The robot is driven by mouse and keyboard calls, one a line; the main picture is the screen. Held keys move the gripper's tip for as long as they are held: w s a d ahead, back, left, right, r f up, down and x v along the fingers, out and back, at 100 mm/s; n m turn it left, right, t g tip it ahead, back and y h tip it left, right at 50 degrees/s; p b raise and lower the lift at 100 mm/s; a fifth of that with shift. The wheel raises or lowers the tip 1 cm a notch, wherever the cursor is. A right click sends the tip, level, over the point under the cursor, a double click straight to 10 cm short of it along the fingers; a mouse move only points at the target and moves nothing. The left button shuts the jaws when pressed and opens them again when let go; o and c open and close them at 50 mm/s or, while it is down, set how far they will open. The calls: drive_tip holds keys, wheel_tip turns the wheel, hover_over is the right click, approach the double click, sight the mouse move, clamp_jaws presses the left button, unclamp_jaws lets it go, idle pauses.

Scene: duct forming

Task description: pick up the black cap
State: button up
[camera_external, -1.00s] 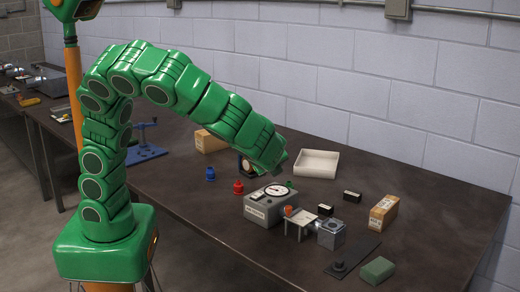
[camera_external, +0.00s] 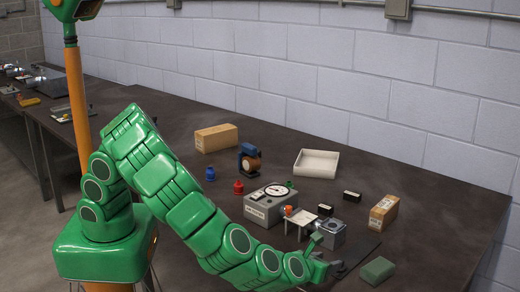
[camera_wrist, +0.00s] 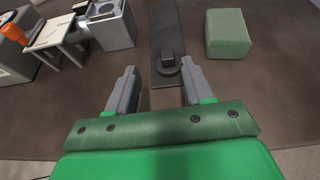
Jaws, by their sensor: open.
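The black cap (camera_wrist: 168,66), a round dark piece with a smaller block-like top, sits on a long dark plate (camera_wrist: 165,25) on the table in the wrist view. My gripper (camera_wrist: 159,74) is open and empty. Its two grey fingers are spread, and the cap shows between and slightly beyond their tips, closer to the right finger. I cannot tell how high the fingers are above the plate. In the external view my gripper (camera_external: 326,257) is low over the front of the table and largely hides the cap and plate.
A green block (camera_wrist: 227,34) lies right of the plate. A grey metal block (camera_wrist: 112,25) and a small white stand (camera_wrist: 55,34) with an orange piece (camera_wrist: 14,34) are to the left. A gauge box (camera_external: 265,205) stands farther left. The table's front edge is close.

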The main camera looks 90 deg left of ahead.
drive_tip(key=shift+d+f, duration=0.35)
drive_tip(key=shift+w+f, duration=0.1)
drive_tip(key=shift+x, duration=1.2)
drive_tip(key=w+a, duration=0.2)
drive_tip(key=shift+w+a+f, duration=0.1)
drive_tip(key=shift+w, duration=0.3)
drive_tip(key=shift+x, duration=0.85)
drive_tip(key=shift+f, duration=0.1)
clamp_jaws()
